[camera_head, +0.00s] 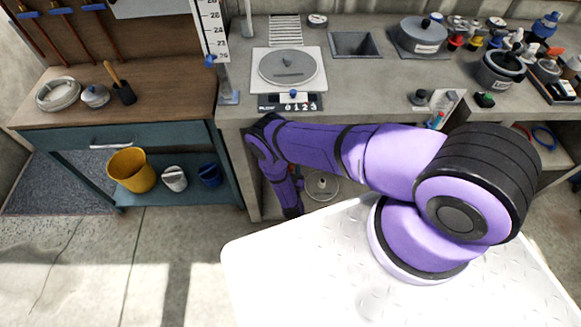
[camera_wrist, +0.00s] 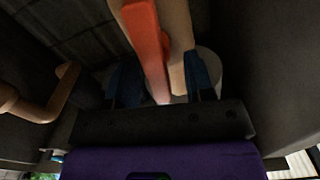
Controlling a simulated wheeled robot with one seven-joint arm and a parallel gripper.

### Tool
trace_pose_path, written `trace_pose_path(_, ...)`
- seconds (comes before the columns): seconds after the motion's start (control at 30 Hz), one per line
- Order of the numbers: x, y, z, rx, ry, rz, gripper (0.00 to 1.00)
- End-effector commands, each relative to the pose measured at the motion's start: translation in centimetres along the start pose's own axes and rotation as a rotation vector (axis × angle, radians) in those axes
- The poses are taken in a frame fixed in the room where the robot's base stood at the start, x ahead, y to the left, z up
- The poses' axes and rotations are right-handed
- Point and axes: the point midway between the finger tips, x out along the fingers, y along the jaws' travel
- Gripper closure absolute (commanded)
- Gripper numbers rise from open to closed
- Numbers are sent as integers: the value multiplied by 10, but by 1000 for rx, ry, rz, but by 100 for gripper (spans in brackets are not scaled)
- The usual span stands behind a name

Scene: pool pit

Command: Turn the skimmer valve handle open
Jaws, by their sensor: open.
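A long red handle (camera_wrist: 150,45), which looks like the skimmer valve handle, runs down from the top of the wrist view. A tan pipe (camera_wrist: 178,35) runs beside and behind it. My gripper (camera_wrist: 162,80) is open, with a blue-tipped finger on either side of the red handle. The handle's lower end lies between the fingers, close to the dark palm; I cannot tell whether either finger touches it. In the head view my arm reaches down in front of the counter, and the handle and fingers are hidden there.
Another tan pipe (camera_wrist: 45,105) bends at the left of the wrist view, among dark walls. The concrete counter (camera_head: 360,75) stands above my forearm. A round fitting (camera_head: 322,187) shows below it. A yellow bucket (camera_head: 132,170) sits on the low shelf at left.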

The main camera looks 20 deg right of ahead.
Motion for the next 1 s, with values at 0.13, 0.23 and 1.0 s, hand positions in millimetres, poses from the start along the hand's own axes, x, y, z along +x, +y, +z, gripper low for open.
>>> trace_pose_path(0.13,0,0,0,0,0,0,65)
trace_pose_path(0.23,0,0,0,0,0,0,88)
trace_pose_path(1.0,0,-4,0,-159,0,0,73)
